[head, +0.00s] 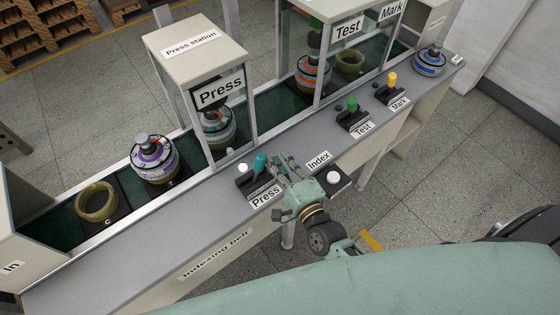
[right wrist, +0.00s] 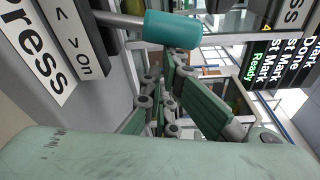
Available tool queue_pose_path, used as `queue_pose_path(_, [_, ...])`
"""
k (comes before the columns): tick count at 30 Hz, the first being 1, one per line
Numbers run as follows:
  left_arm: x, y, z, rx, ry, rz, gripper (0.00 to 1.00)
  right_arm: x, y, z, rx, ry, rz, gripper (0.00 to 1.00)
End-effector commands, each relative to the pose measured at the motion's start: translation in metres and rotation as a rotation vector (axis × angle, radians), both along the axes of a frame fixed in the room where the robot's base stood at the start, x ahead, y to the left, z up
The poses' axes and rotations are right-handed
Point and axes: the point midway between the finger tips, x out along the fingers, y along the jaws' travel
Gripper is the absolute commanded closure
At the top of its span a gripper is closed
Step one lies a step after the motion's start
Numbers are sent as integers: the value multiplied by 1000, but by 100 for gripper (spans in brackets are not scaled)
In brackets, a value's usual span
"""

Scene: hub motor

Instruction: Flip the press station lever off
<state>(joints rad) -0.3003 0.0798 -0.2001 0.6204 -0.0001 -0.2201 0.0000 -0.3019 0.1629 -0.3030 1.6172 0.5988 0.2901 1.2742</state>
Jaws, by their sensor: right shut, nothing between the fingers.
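The press station lever (head: 260,163) has a teal knob and stands on a black base behind the "Press" label (head: 265,195) on the grey ledge. My right gripper (head: 280,162) is shut and empty, just right of the lever. Its fingertips (right wrist: 175,65) are close to the knob; I cannot tell whether they touch. A white lamp (head: 243,167) sits beside the lever. My left gripper is out of view.
The press station (head: 195,45) stands behind the lever. A white Index button (head: 334,177), the green Test lever (head: 352,104) and yellow Mark lever (head: 391,80) are to the right. Hub motors, including a purple one (head: 154,158), sit on the belt. The ledge's left part is clear.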

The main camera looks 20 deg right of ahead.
Motion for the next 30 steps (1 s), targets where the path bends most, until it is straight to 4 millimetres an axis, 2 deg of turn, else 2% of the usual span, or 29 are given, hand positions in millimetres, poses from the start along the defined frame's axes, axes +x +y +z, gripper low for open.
queue_pose_path(22, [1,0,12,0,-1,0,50,-13,35,25,-473,-171,1,100])
queue_pose_path(30, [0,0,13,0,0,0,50,-16,43,28,-470,-170,1,100])
